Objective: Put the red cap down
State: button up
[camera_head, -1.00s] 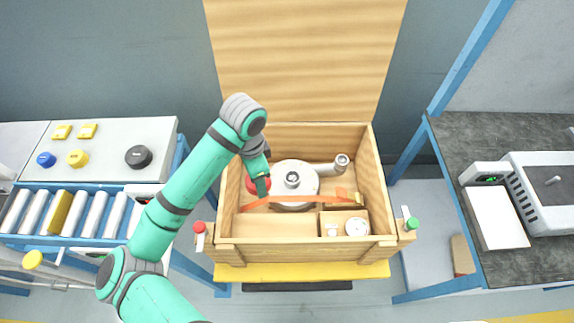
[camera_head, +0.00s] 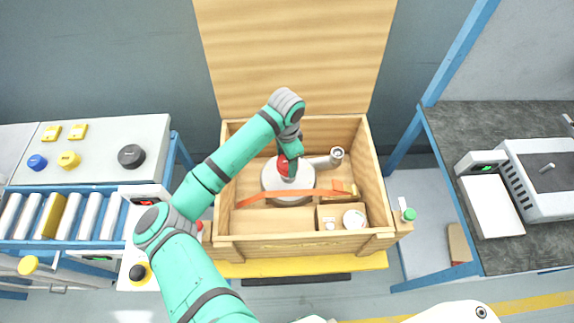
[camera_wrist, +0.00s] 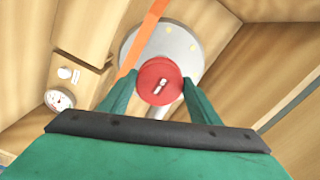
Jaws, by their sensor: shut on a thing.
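The red cap (camera_head: 283,164) is between the fingers of my gripper (camera_head: 288,158), which is shut on it. In the wrist view the red cap (camera_wrist: 160,68) shows as a round disc with a slotted mark, between both green fingertips (camera_wrist: 160,90). It is over the middle of the round grey blower (camera_head: 270,182) in the wooden crate (camera_head: 240,245). The cap hides the blower's centre port, and I cannot tell whether it touches it. The blower's outlet pipe (camera_head: 337,154) points to the upper right, its end uncovered.
An orange strap (camera_head: 310,193) crosses the crate in front of the blower. A small compartment holds a white gauge (camera_head: 353,219). Blue (camera_head: 37,162), yellow (camera_head: 68,160) and black (camera_head: 131,156) caps lie on the left bench. The crate's raised lid (camera_head: 300,60) stands behind.

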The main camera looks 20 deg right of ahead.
jog(key=shift+d+f, duration=0.35)
jog(key=shift+w+f, duration=0.2)
jog(key=shift+f, duration=1.5)
jog(key=shift+f, duration=0.6)
jog(key=o, duration=1.1)
jog(key=shift+r, duration=0.1)
notch_tip(320, 180, up, 13)
